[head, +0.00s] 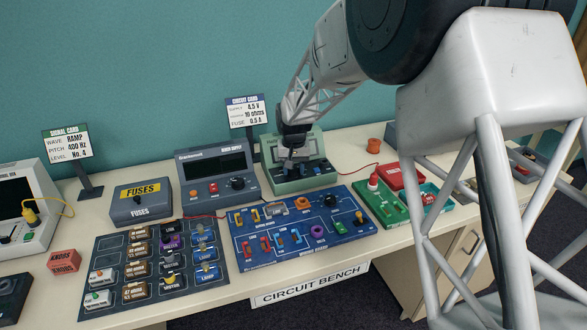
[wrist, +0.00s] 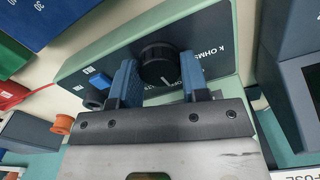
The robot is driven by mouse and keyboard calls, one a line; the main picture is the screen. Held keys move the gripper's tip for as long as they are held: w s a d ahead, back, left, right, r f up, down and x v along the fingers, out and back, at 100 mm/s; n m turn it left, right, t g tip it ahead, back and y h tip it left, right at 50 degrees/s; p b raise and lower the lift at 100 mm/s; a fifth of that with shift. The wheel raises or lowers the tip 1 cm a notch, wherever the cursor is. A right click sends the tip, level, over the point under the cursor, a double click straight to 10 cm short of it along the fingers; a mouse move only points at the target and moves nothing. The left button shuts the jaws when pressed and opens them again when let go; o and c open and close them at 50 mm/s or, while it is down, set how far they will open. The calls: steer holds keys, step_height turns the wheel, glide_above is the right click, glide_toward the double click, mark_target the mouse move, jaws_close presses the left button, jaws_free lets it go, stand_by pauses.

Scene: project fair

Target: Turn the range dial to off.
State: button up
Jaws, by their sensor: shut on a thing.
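My gripper (head: 290,165) is over the meter's front and shut on the dial, one finger on each side. The dial is hidden in the head view.
A grey power supply (head: 212,172) stands close left of the meter. A blue circuit board (head: 270,246) lies in front, and a green board (head: 366,196) with a red cable to the right. An orange spool (head: 374,144) and a circuit card sign (head: 248,112) are behind.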

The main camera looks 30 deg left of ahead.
mark_target(294, 170)
steer(key=shift+m, duration=0.6)
steer(key=o, duration=0.9)
steer(key=shift+o, duration=0.2)
steer(key=shift+r, duration=3.85)
steer(key=shift+d, duration=0.1)
